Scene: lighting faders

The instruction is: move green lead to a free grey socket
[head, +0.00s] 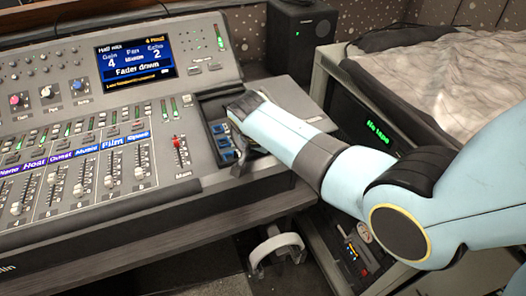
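My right arm reaches in from the right across the mixing desk (90,205). Its dark gripper (240,165) is at the desk's right end, beside several blue blocks (222,142). The forearm hides most of the gripper, so I cannot see whether its fingers are open or shut, or whether it holds anything. Small coloured parts (352,250), including yellow, blue and red ones, show on a low unit at the lower right. They are too small for me to make out a green lead or a free grey socket there. My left gripper is out of view.
The desk's screen (135,63) reads "Fader down". A red-capped fader (177,142) stands left of my gripper. A black speaker (300,35) is behind. A rack with a "No tape" display (378,132) is at the right. A white curved part (277,248) is below the desk.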

